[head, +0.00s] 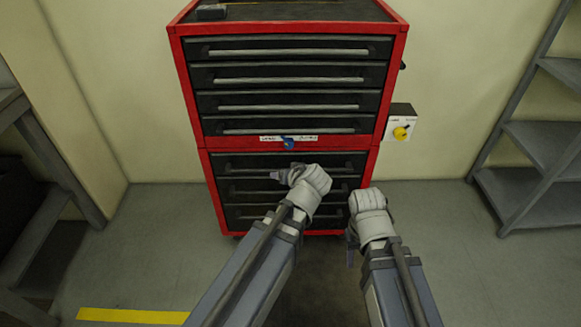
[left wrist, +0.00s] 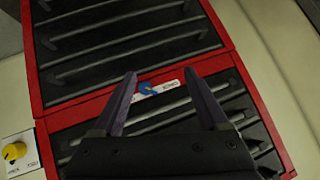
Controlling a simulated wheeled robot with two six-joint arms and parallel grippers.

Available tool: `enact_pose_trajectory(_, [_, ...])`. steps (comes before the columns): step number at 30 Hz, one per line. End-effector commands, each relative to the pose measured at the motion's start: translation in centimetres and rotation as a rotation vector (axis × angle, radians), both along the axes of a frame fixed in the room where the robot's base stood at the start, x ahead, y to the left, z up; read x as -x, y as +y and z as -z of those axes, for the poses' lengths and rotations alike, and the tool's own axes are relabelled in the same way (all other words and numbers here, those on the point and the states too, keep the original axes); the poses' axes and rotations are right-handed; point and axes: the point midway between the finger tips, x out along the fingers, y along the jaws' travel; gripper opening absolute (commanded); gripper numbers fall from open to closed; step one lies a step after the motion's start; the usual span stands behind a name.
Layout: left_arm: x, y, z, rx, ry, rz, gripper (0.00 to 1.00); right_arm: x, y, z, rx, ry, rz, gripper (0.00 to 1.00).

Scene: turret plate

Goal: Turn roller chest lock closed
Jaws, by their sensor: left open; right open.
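The red roller chest (head: 204,150) with black drawers stands ahead of me. Its small blue lock (head: 289,142) sits at the middle of the red band between upper and lower drawers, over a white label strip (head: 305,138). The lock also shows in the left wrist view (left wrist: 149,89), between the finger lines, with that picture turned over. My left gripper (head: 281,176) is open and empty, below the lock and apart from it; its fingers show in the left wrist view (left wrist: 162,85). My right gripper (head: 351,243) is open, lower and to the right, near the lower drawers.
A box with a yellow knob (head: 400,133) is fixed at the chest's right side. Grey shelves (head: 540,145) stand at the right, and a dark rack (head: 50,150) at the left. A yellow line (head: 130,316) marks the floor. A dark object (head: 211,12) lies on the chest top.

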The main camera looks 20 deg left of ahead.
Motion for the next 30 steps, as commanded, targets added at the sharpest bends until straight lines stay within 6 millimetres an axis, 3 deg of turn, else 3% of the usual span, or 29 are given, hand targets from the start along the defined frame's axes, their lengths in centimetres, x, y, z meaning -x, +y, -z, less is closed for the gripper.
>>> enact_pose_trajectory(1, [-1.7,1.0,2.4,-0.016,-0.094,-0.019,0.77,0.0,0.0,3.9,0.001,0.000,-0.001,0.50])
enact_pose_trajectory(7, [-7.0,3.3,3.3,-0.045,-0.461,-0.006,0.77,-0.1,-0.1,11.1,0.002,-0.002,-0.002,0.50])
enact_pose_trajectory(13, [-10.1,3.2,4.4,-0.026,-0.694,0.100,0.77,-0.2,-0.1,16.6,0.004,-0.002,-0.004,0.50])
enact_pose_trajectory(20, [-11.6,2.3,5.4,0.010,-0.790,0.203,0.77,-0.2,-0.1,19.6,0.005,-0.002,-0.005,0.50])
enact_pose_trajectory(30, [-12.0,2.0,5.3,0.021,-0.806,0.227,0.77,-0.2,-0.1,19.8,0.005,-0.002,-0.005,0.50])
